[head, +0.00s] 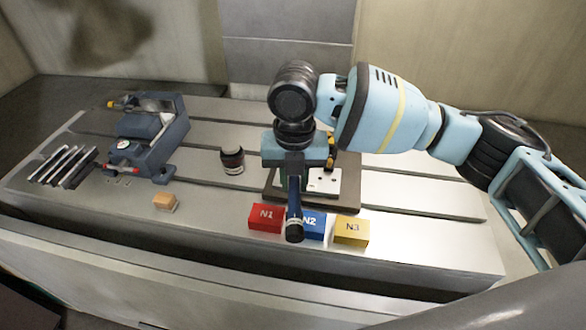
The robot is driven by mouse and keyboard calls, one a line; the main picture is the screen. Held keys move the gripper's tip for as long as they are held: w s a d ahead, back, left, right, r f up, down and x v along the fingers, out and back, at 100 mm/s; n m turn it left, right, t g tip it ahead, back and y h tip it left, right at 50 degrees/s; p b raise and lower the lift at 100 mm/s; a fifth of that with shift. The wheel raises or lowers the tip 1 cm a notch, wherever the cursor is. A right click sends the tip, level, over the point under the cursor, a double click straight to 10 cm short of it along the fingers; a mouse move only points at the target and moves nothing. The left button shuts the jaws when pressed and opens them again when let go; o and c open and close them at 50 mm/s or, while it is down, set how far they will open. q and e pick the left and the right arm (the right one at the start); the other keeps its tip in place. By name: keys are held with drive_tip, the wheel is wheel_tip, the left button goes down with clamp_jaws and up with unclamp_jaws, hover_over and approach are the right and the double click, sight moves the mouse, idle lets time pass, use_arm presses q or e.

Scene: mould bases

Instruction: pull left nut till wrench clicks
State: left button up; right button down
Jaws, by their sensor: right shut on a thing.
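My right gripper (292,168) is over the left part of the mould base and shut on the torque wrench. The dark wrench handle (294,208) points toward the front of the table, and its round end hangs over the gap between the red and blue blocks. The mould base has a light top plate with small holes (347,186) on a dark lower plate (352,206). The left nut and the wrench head are hidden behind the gripper. My left gripper is not in view.
Red N1 (265,218), blue N2 (317,228) and yellow N3 (351,231) blocks stand along the front. A dark cylinder (232,159), a wooden block (165,202), a blue-grey vise-like device (150,140) and several metal bars (62,165) are left. The slotted table's right side (430,190) is clear.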

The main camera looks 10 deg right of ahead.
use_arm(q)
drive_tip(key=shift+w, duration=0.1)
use_arm(e)
drive_tip(key=shift+f, duration=0.4)
use_arm(q)
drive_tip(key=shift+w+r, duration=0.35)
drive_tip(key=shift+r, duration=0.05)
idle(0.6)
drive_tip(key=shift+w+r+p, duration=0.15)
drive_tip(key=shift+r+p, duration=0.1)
drive_tip(key=shift+p, duration=0.1)
use_arm(e)
drive_tip(key=shift+f, duration=0.15)
drive_tip(key=shift+f, duration=0.4)
idle(0.5)
drive_tip(key=c, duration=1.9)
unclamp_jaws()
drive_tip(key=shift+c, duration=0.2)
clamp_jaws()
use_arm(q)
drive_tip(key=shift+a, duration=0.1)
